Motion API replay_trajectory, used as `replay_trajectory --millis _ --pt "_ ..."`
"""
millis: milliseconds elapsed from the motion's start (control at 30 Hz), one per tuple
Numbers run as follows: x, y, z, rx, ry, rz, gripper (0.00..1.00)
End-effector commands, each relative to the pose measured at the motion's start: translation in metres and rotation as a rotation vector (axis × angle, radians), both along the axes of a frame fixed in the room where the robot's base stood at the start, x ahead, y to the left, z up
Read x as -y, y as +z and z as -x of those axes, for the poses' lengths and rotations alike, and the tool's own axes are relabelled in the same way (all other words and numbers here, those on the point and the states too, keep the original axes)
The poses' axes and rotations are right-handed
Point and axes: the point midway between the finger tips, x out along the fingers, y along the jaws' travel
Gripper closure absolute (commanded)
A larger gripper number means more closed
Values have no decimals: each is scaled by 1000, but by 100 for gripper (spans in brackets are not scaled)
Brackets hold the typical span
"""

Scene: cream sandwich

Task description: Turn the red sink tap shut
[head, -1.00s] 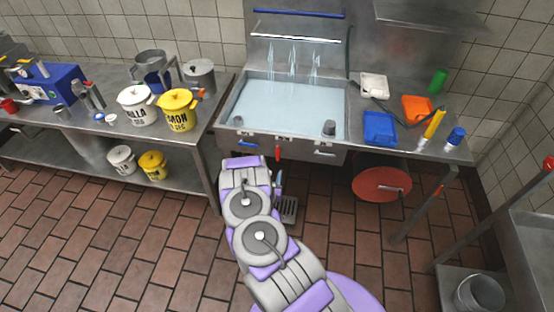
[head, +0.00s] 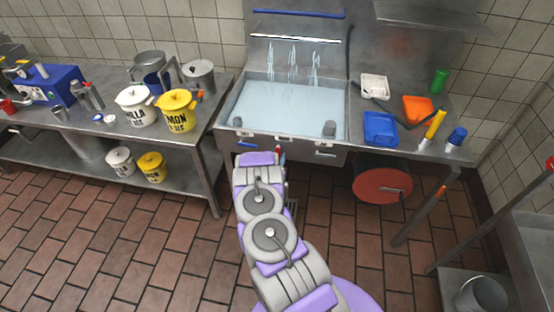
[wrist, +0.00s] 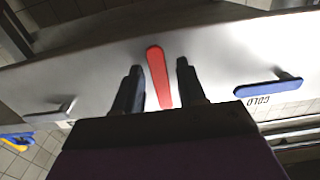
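The red tap (wrist: 156,74) is a long lever on the sink's steel front panel. In the wrist view it lies between the two dark fingers of my gripper (wrist: 159,65). The fingers are open, with a visible gap on each side of the lever. In the head view my arm hides most of the red tap and my gripper. Water streams (head: 292,62) fall into the full sink (head: 242,130).
A blue lever (wrist: 267,87) marked COLD and a grey lever (wrist: 50,113) flank the red one. A counter with pots, including a yellow one (head: 177,110), stands left. A blue tray (head: 380,128) and a red round thing (head: 383,184) are right.

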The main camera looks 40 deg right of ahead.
Motion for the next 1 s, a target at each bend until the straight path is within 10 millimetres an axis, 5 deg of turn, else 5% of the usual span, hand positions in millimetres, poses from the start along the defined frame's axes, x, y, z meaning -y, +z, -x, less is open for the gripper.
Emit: replay_trajectory --millis 400,1000 --pt "0 0 0 0 0 0 100" --pt "-4 0 -5 -12 3 11 100"
